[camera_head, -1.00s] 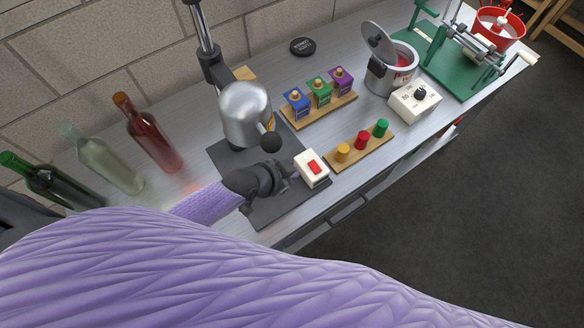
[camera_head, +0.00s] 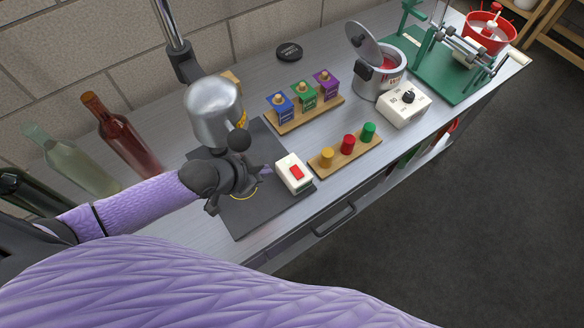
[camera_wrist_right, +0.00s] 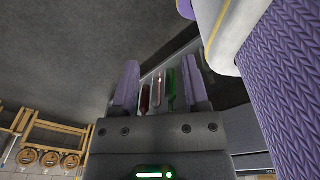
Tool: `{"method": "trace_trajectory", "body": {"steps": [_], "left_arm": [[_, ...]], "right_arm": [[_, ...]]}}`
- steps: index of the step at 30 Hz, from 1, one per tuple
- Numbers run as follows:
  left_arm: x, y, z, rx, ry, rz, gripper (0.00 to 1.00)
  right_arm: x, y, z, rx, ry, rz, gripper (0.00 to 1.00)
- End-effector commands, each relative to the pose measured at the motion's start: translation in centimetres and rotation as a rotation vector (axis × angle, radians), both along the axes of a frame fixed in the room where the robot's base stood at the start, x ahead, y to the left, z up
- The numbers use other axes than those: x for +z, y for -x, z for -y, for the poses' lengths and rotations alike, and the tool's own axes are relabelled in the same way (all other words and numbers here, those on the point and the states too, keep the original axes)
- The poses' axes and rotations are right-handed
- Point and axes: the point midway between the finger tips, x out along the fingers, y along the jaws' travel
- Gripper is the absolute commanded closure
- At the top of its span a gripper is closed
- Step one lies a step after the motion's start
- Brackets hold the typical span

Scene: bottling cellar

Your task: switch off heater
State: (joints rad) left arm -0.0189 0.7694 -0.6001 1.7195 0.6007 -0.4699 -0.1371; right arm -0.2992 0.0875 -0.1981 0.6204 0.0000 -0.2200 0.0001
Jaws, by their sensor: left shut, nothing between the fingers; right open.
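A white switch box (camera_head: 288,182) with a red rocker switch (camera_head: 296,172) sits on the right side of a dark base plate (camera_head: 262,206). Whether the rocker is on or off I cannot tell. Above the plate hangs a silver dome-shaped head (camera_head: 212,108) on a post. My left gripper (camera_head: 264,171) is shut and empty, just left of the switch box, with a small gap seeming to lie between them. A white box with a black knob (camera_head: 404,104) stands beside a lidded metal pot (camera_head: 378,80). My right gripper (camera_wrist_right: 160,88) is open and empty in the right wrist view.
A rack of yellow, red and green stoppers (camera_head: 345,158) stands right of the switch box. Behind are blue, green and purple boxes (camera_head: 304,95) on a board. A green press (camera_head: 440,70) and red bucket (camera_head: 490,30) are at far right.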

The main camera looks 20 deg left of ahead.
Motion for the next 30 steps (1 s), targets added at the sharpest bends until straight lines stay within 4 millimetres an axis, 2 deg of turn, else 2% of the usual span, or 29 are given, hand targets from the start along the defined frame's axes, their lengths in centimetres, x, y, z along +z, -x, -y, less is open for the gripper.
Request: {"method": "trace_trajectory", "body": {"steps": [5,12,18,30], "left_arm": [[-1.1,-0.8,0.5,0.002,0.003,0.000,1.00],[-4.7,-3.8,2.3,0.002,0.003,0.000,1.00],[-6.7,-5.6,3.4,0.001,0.001,0.000,1.00],[-7.0,-6.1,3.7,0.000,0.001,0.001,1.00]], "right_arm": [[-0.6,0.1,-1.0,-0.002,-0.015,-0.001,0.41],[-2.8,0.2,-0.8,0.003,-0.012,-0.006,0.41],[-4.0,0.3,-0.2,0.008,-0.001,-0.009,0.41],[-4.1,0.4,0.6,0.011,0.011,-0.010,0.41]]}}
